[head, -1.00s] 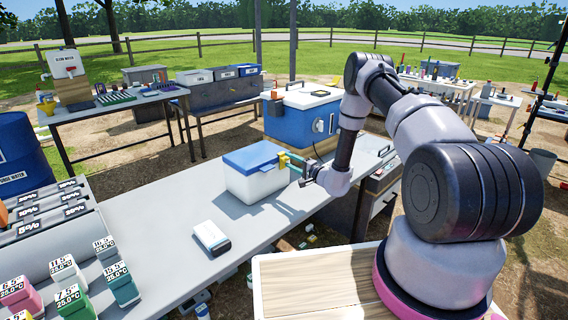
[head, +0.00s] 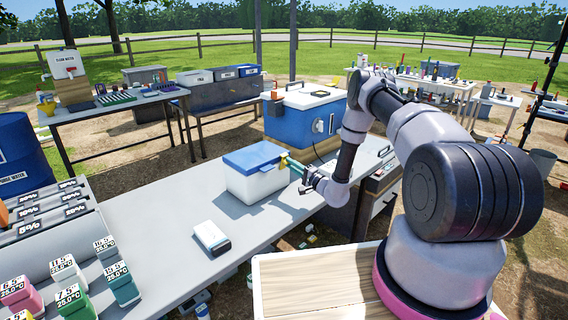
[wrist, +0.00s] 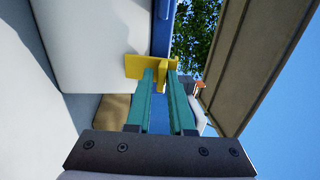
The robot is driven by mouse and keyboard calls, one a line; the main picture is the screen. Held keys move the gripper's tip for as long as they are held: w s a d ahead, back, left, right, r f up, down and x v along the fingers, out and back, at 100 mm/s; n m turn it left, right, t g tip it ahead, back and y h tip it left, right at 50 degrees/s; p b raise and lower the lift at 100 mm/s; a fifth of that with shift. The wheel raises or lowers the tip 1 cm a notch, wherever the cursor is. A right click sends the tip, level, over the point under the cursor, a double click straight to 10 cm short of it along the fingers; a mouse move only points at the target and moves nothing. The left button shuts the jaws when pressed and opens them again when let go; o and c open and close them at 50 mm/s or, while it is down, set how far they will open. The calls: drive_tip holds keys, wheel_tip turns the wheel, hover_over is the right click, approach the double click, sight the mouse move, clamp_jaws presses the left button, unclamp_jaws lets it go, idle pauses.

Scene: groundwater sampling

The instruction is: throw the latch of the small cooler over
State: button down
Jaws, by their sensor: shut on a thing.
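The small cooler (head: 256,182) is a white box with a blue lid (head: 253,157). It stands on the grey table, and its lid is down. A yellow latch (head: 284,160) sits on its right side, near the lid's edge. My gripper (head: 291,167) reaches the latch from the right. In the wrist view, the green fingers of my gripper (wrist: 161,75) are shut on the yellow latch (wrist: 146,67). The cooler's white wall (wrist: 95,45) fills the left of that view. The exact angle of the latch is hard to tell.
A white and dark device (head: 211,237) lies on the grey table (head: 180,262) in front of the cooler. A larger blue cooler (head: 304,118) stands behind. Several colored labelled blocks (head: 72,300) stand at the lower left. The table left of the device is clear.

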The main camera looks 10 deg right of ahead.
sight(284, 167)
drive_tip(key=shift+s+d+f+t, duration=0.15)
drive_tip(key=shift+s+f+t, duration=0.2)
drive_tip(key=shift+f, duration=0.4)
drive_tip(key=shift+f+t+y, duration=0.8)
drive_tip(key=shift+f+t, duration=0.05)
drive_tip(key=shift+f, duration=1.25)
drive_tip(key=shift+t, duration=0.3)
drive_tip(key=shift+s, duration=0.1)
drive_tip(key=c, duration=0.8)
unclamp_jaws()
drive_tip(key=shift+f, duration=0.1)
drive_tip(key=shift+c, duration=0.2)
